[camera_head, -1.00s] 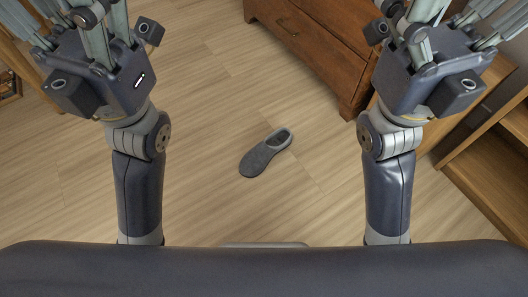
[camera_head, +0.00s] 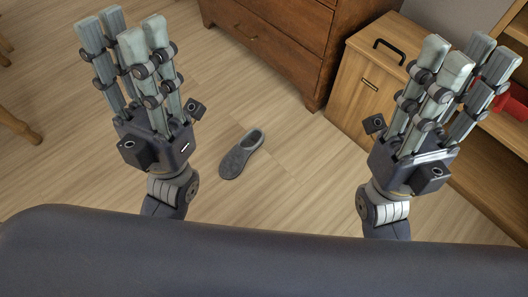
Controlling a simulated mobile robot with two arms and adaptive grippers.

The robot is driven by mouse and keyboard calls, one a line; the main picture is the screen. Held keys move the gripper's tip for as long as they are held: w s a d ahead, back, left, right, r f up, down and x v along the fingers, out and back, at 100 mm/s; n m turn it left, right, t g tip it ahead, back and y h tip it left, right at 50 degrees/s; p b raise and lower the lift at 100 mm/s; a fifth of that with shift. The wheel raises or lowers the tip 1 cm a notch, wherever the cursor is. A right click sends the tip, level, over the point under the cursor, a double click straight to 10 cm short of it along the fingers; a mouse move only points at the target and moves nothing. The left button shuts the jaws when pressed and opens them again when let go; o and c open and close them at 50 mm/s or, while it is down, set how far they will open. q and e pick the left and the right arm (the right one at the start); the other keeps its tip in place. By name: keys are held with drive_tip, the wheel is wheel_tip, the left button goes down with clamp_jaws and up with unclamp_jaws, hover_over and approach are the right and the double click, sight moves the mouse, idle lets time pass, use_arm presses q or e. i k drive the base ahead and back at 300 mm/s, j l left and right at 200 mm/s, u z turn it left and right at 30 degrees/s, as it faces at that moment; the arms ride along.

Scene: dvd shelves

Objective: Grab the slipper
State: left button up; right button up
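A single dark grey slipper (camera_head: 240,155) lies on the wooden floor, its opening toward the upper right and its toe toward the lower left. My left gripper (camera_head: 132,55) is a multi-fingered hand to the left of the slipper, with its fingers extended upward, open and empty. My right gripper (camera_head: 447,80) is to the right of the slipper, also with fingers extended, open and empty. Neither hand touches the slipper.
A brown wooden dresser (camera_head: 275,40) stands behind the slipper. A lighter cabinet with a black handle (camera_head: 362,85) is beside it. Shelves (camera_head: 490,165) with a red item stand at the right. A wooden leg (camera_head: 18,125) is at the left. Floor around the slipper is clear.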

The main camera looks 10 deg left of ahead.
sight(242, 151)
drive_tip(key=i+j+z, duration=0.1)
drive_tip(key=j+z, duration=0.35)
drive_tip(key=j, duration=0.15)
drive_tip(key=j+z, duration=0.5)
drive_tip(key=k+j+z, duration=0.15)
drive_tip(key=j+z, duration=0.3)
drive_tip(key=j, duration=0.25)
